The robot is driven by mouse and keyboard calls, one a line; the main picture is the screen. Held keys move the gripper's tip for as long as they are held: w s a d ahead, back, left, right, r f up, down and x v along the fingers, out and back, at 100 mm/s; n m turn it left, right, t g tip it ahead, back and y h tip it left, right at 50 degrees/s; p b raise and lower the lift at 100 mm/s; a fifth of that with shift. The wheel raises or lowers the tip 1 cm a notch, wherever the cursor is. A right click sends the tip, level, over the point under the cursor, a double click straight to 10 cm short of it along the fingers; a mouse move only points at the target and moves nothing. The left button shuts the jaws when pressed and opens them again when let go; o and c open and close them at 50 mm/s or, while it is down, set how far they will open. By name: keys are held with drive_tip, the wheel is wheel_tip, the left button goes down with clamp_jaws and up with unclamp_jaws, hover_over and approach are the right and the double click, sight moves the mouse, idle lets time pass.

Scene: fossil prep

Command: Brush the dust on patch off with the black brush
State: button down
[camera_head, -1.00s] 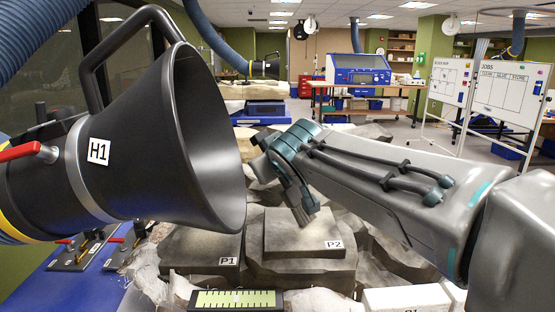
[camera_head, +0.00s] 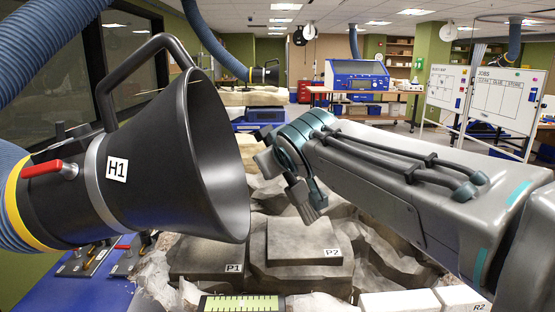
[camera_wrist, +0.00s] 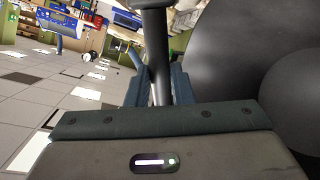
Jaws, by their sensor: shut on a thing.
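My gripper (camera_head: 308,200) is in front of the dark hood's mouth, above the patch blocks. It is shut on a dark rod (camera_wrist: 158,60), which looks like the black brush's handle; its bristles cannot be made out. In the wrist view the rod stands between the two fingers of my gripper (camera_wrist: 159,88). The flat grey-brown block labelled P2 (camera_head: 300,240) lies below my gripper, with a gap between them. The block labelled P1 (camera_head: 205,257) is to its left, partly behind the hood. I cannot clearly tell dust on either patch.
The large black hood labelled H1 (camera_head: 190,155) fills the left, close to my gripper; it also looms in the wrist view (camera_wrist: 235,85). A green-faced gauge (camera_head: 240,304) and pale blocks (camera_head: 400,300) lie in front. Rough rock and crumpled white wrapping surround the patches.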

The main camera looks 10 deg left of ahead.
drive_tip(key=shift+r+p, duration=0.7)
drive_tip(key=shift+r, duration=0.55)
idle(2.0)
